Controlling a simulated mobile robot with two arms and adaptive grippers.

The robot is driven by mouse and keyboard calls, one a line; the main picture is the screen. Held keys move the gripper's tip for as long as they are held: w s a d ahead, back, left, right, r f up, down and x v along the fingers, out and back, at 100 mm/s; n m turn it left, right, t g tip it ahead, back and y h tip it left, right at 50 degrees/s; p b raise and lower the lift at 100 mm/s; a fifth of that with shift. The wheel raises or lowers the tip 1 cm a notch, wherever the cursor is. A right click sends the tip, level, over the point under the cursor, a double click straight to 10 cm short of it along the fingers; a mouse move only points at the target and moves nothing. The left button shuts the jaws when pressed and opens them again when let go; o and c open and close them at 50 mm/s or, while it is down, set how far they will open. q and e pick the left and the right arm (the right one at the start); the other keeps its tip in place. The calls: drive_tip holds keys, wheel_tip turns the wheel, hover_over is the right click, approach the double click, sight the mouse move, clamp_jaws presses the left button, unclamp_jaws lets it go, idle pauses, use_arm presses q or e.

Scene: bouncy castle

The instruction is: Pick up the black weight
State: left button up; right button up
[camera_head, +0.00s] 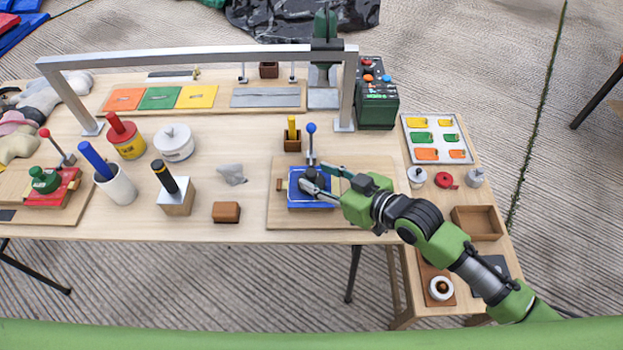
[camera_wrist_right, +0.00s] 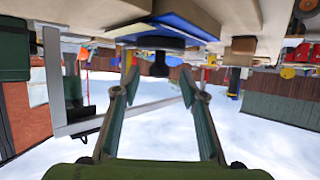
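The black weight (camera_head: 311,173) sits on a blue square plate (camera_head: 312,203) on a wooden board, partly hidden by my gripper. My right gripper (camera_head: 315,178) reaches in from the right with its fingers spread at the weight. In the right wrist view, which looks upside down, the weight (camera_wrist_right: 160,43) shows as a dark disc with a small knob against the blue plate (camera_wrist_right: 185,24). The open fingers (camera_wrist_right: 159,82) stand on either side of the knob's line, with a clear gap and nothing held. My left gripper is not in view.
A blue-knobbed lever (camera_head: 311,140) stands just behind the plate. A grey metal frame (camera_head: 200,55) spans the table's back. A brown block (camera_head: 226,212) and a black-handled metal block (camera_head: 174,190) stand left. A side table with a wooden tray (camera_head: 478,223) is under my arm.

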sight(314, 174)
drive_tip(key=x, duration=0.3)
drive_tip(key=shift+w+a+f, duration=0.1)
drive_tip(key=shift+w, duration=0.05)
clamp_jaws()
